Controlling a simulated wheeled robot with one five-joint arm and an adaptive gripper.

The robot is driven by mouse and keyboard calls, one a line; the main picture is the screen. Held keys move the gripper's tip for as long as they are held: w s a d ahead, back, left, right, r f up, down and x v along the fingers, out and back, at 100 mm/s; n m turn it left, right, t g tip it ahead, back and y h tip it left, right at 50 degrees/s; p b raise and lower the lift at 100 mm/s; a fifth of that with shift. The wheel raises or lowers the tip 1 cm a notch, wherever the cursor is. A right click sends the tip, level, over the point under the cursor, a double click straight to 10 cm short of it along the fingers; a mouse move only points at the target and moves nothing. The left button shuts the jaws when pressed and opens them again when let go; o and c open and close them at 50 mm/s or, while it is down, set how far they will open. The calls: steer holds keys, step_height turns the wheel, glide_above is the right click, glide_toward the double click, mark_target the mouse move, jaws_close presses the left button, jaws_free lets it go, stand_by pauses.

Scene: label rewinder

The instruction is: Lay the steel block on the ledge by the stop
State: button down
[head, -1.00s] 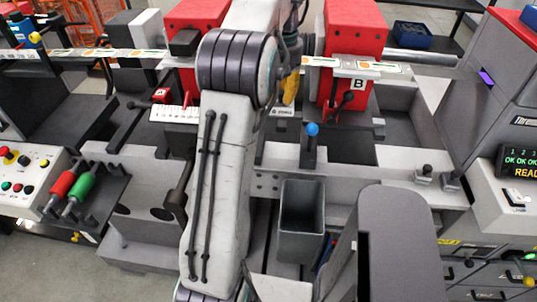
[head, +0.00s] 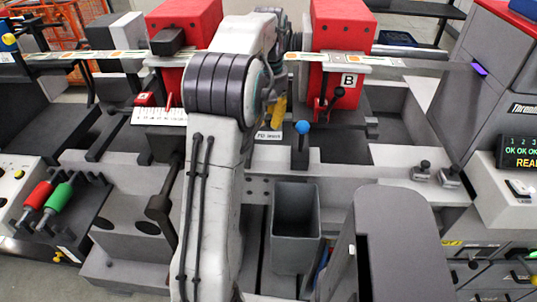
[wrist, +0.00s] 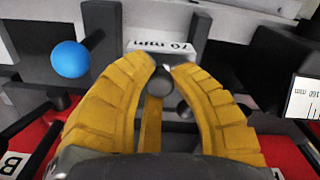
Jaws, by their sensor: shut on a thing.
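My gripper (wrist: 160,70) points down with its two yellow fingers closed around a dark round knob (wrist: 160,79). The knob appears to belong to the steel block, whose white mm label (wrist: 160,47) shows just past the fingertips. In the head view my gripper (head: 278,113) is mostly hidden behind my arm, and the label on the block (head: 268,135) shows below it. The block's underside is hidden, so I cannot tell whether it touches anything. A pale grey ledge (head: 375,168) runs along the front of the machine. I cannot clearly pick out the stop.
A blue-knobbed lever (head: 302,128) stands close right of the block, also in the wrist view (wrist: 70,59). Red housings (head: 342,28) stand behind, with the label web (head: 410,64) across them. A white scale (head: 158,116) lies left. An open grey bin (head: 296,235) is in front.

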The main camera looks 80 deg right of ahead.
mark_target(269, 116)
steer(key=shift+f+b, duration=0.3)
steer(key=shift+f, duration=3.95)
steer(key=shift+f, duration=0.2)
steer(key=c, duration=1.2)
jaws_free()
steer(key=shift+o, duration=0.2)
steer(key=shift+r, duration=0.1)
step_height(269, 116, up, 12)
steer(key=shift+f+p, duration=0.1)
steer(key=shift+p, duration=0.75)
steer(key=shift+r, duration=0.2)
